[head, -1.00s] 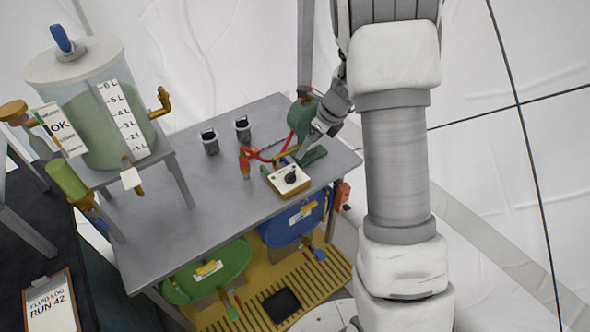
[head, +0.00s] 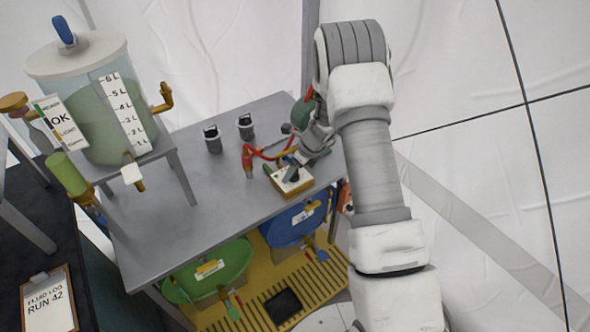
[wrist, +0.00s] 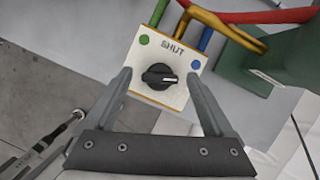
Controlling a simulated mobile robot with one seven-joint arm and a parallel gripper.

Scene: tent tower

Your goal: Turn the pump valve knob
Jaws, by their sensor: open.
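The pump valve is a small white-topped box (wrist: 176,50) with a yellow edge, marked SHUT, with a green dot at left and a blue dot at right. Its black knob (wrist: 159,77) sits near the front edge in the wrist view, with a white pointer mark on it. In the head view the box (head: 280,180) stands on the grey table, its knob partly hidden by my gripper. My gripper (wrist: 157,76) is open, with one finger on each side of the knob in the wrist view. I cannot tell the height gap, and no contact with the knob shows.
Red, yellow, green and blue pipes run behind the box, beside a green pump (wrist: 262,58). Two dark cups (head: 212,139) stand on the grey table (head: 190,235). A tank (head: 118,125) of green liquid is at left. The table's front left is clear.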

